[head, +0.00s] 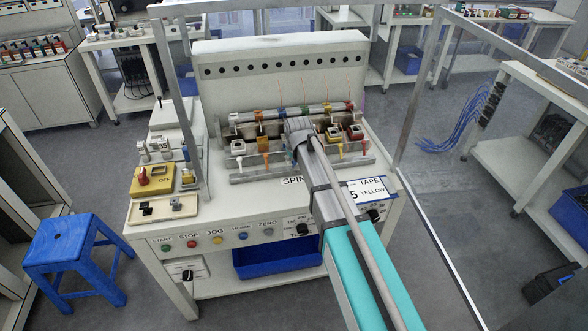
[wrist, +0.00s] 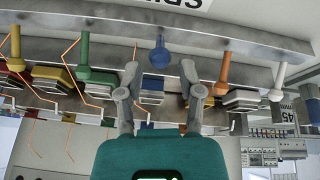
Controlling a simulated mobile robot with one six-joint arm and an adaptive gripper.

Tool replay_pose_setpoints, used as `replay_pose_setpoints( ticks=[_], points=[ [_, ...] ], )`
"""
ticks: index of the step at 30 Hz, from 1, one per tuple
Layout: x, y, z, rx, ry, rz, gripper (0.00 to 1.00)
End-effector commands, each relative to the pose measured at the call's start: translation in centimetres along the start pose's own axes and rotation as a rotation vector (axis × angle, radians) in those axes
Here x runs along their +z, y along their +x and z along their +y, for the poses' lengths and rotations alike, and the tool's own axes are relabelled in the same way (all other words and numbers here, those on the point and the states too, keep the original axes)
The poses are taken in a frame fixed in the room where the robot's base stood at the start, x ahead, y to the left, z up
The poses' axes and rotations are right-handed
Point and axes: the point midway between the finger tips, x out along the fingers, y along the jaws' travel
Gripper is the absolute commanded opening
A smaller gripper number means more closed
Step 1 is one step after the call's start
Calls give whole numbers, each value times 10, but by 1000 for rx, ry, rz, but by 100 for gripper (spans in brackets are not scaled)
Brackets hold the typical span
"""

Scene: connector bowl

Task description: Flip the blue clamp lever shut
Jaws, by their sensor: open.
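The blue clamp lever (wrist: 158,55) shows in the wrist view as a short blue stem with a round head, near the pale rail. A grey and blue clamp block (wrist: 152,90) lies behind it, between my fingers. My gripper (wrist: 159,68) is open, with one grey finger on either side of the lever and a gap on both sides. Nothing is held. In the head view my gripper (head: 298,130) is over the middle of the clamp row, and the arm hides the blue lever there.
Neighbouring levers are green (wrist: 83,55) and orange (wrist: 223,70), with a white one (wrist: 280,80) further right. Thin orange wires rise along the row.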

Motion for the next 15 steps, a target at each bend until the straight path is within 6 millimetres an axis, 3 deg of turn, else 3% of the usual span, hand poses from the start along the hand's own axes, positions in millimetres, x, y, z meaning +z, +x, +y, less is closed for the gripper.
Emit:
replay_pose_setpoints(
  ticks=[15],
  points=[
    [0, 43, 0, 0, 0, 0, 48]
  ],
)
